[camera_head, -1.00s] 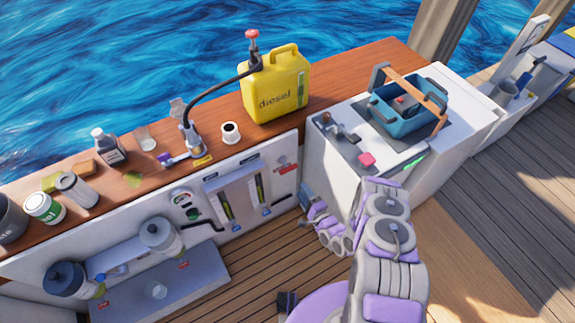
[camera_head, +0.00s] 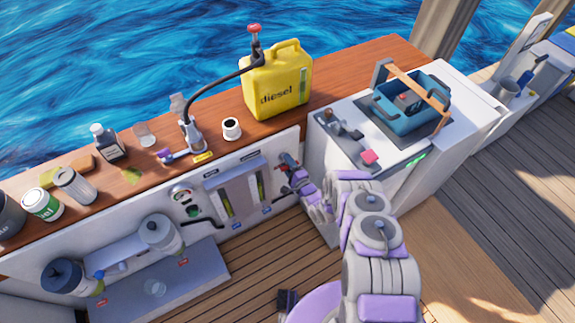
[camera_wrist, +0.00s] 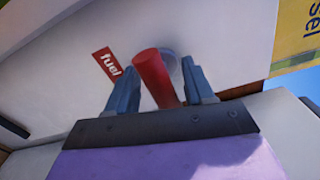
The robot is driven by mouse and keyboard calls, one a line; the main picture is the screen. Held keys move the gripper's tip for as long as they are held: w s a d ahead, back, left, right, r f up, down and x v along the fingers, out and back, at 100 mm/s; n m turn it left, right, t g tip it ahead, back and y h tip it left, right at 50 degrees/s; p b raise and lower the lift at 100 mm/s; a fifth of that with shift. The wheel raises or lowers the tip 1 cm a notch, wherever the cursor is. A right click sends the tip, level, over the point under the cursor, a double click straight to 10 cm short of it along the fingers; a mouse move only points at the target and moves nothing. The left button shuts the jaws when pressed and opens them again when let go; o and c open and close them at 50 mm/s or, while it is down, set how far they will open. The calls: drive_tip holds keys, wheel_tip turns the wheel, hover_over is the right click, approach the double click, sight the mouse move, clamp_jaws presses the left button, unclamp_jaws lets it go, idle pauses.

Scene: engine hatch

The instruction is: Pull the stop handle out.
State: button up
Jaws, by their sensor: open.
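A red cylindrical handle (camera_wrist: 152,76), which looks like the stop handle, sticks out of the white panel on a pale round base. In the wrist view my gripper (camera_wrist: 162,85) is open, with one blue-grey finger on each side of the handle. I cannot tell whether either finger touches it. In the head view my gripper (camera_head: 287,166) is at the right end of the white panel, below the wooden ledge, and largely hides the handle.
The white cabinet (camera_head: 330,185) stands close to the right of my gripper. The wooden ledge (camera_head: 330,85) above bears a yellow diesel can (camera_head: 277,85) and a white cup (camera_head: 232,129). Gauges (camera_head: 238,195) are on the panel to the left. The plank floor is largely open.

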drive_tip(key=shift+d, duration=0.3)
drive_tip(key=shift+c, duration=0.9)
drive_tip(key=shift+s+a, duration=0.1)
drive_tip(key=shift+a, duration=0.1)
clamp_jaws()
